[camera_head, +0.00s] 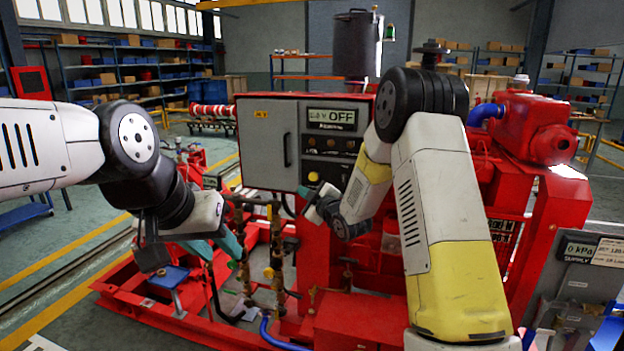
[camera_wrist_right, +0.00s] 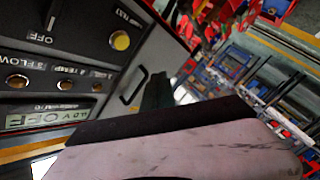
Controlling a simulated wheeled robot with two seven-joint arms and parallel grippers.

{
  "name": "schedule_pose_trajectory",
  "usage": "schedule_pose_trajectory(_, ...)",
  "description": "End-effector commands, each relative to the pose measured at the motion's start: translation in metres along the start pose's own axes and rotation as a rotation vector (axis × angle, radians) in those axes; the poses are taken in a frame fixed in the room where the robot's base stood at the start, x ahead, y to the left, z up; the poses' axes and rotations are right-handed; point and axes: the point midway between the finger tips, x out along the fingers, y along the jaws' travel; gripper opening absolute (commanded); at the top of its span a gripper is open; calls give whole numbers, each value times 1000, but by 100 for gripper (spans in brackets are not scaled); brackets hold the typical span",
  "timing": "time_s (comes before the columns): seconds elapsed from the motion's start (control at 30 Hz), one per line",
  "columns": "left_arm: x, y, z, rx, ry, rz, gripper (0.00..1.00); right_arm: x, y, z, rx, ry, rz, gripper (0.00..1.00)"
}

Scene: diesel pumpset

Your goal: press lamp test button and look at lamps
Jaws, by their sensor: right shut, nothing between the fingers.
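The grey control panel (camera_head: 330,120) faces me on the red pumpset, its display reading OFF. The yellow button (camera_head: 313,176) sits low on its face; in the right wrist view the button (camera_wrist_right: 121,40) is beside the word TEST. A row of small round lamps (camera_wrist_right: 65,85) looks dull amber-brown, with no bright glow. My right gripper (camera_head: 308,201) is shut and empty, just below the button in the head view. Its dark finger (camera_wrist_right: 157,92) appears apart from the button in the wrist view; contact is not visible. My left gripper (camera_head: 218,247) hangs low by the pipes, its opening unclear.
Brass valves and upright pipes (camera_head: 275,250) stand close to my left gripper. The red engine frame (camera_head: 530,240) fills the right side. A grey supply box (camera_head: 580,265) stands at the lower right. Open floor (camera_head: 70,225) lies at the left.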

Motion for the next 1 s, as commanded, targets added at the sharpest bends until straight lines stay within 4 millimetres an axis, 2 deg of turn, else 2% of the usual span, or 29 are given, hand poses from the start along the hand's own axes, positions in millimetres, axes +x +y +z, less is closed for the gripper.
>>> schedule_pose_trajectory(0.6,0,0,0,0,0,0,36,52,38,39,-1,0,1,0)
schedule_pose_trajectory(1.0,0,0,0,0,0,0,36,57,42,42,-1,-1,0,0)
